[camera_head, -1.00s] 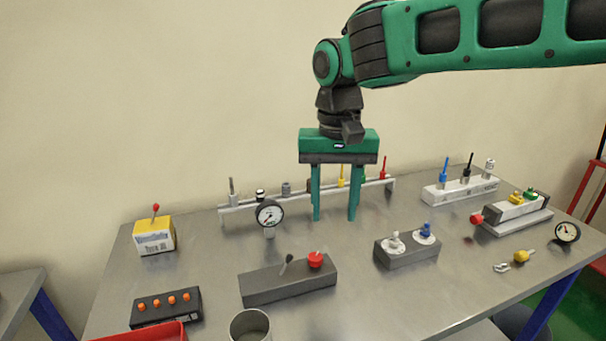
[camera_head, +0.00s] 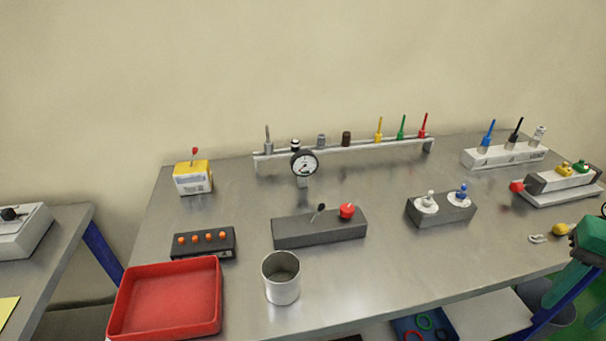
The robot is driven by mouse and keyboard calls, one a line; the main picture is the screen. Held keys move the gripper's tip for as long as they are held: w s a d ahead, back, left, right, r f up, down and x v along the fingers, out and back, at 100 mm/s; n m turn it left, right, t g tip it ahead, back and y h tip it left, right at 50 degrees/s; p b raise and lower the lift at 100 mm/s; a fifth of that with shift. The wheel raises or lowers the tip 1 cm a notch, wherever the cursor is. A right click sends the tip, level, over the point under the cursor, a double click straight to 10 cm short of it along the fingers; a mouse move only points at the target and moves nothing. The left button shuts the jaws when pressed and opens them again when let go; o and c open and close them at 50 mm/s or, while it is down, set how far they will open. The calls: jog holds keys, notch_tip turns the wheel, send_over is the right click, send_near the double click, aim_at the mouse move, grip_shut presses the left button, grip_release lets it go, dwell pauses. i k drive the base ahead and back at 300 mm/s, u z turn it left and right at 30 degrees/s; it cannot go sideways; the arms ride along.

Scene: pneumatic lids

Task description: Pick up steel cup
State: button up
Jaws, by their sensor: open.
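The steel cup (camera_head: 281,284) stands upright on the metal table near its front edge, just right of the red tray. Its open top faces up and it looks empty. My gripper (camera_head: 577,288) is only partly in view at the right edge of the picture, green, with its fingers pointing down. It is open and far to the right of the cup, not touching it.
A red tray (camera_head: 166,297) lies left of the cup. Behind the cup are a grey block with a red knob (camera_head: 320,228) and a box with orange buttons (camera_head: 203,242). A gauge (camera_head: 304,163) stands further back.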

aim_at(280, 270)
jog(key=u, duration=0.6)
jog(key=k, duration=1.7)
jog(key=z, duration=0.55)
jog(key=i, duration=1)
jog(key=u, duration=0.05)
